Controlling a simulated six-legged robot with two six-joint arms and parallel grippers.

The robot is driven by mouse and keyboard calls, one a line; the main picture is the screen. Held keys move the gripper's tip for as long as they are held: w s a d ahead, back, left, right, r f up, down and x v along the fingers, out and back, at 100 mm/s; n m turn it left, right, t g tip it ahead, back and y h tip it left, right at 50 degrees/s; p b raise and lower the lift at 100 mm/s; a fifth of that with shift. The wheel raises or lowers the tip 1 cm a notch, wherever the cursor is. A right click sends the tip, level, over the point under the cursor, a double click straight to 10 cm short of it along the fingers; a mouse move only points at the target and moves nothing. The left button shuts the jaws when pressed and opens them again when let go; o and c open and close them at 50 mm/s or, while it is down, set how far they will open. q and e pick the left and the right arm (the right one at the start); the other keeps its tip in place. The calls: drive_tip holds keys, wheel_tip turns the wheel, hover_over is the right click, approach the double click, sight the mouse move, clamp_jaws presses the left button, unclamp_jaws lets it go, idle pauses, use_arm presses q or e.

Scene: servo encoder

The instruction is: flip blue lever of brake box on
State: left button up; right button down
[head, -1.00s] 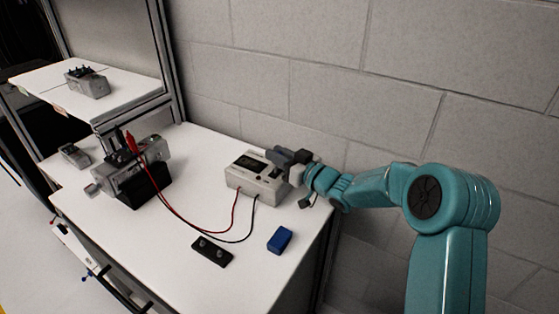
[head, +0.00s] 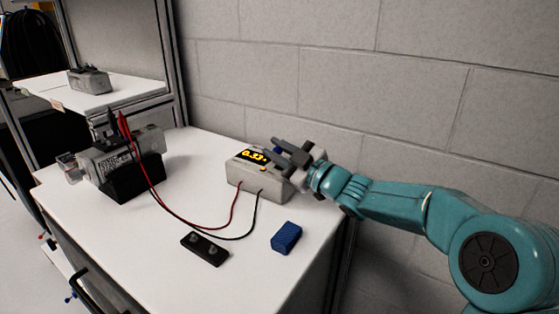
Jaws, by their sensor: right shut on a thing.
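The brake box (head: 262,186) is a light grey box at the back right of the white table, near the wall. Its display (head: 253,156) is lit with yellow digits. My right gripper (head: 279,150) reaches over the right part of the box top from the right. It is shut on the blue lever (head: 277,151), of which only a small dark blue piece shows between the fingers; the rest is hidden. My left gripper is not in view.
Red and black leads run from the box to a grey motor unit (head: 118,160) on a black block at the left. A black plate (head: 205,248) and a blue block (head: 287,237) lie in front. A shelf (head: 115,93) stands at the back left.

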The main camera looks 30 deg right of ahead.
drive_tip(key=shift+a+f+n, duration=0.1)
drive_tip(key=shift+n, duration=0.2)
drive_tip(key=shift+b, duration=0.3)
drive_tip(key=c, duration=1)
unclamp_jaws()
drive_tip(key=shift+c, duration=0.2)
drive_tip(key=shift+s, duration=0.2)
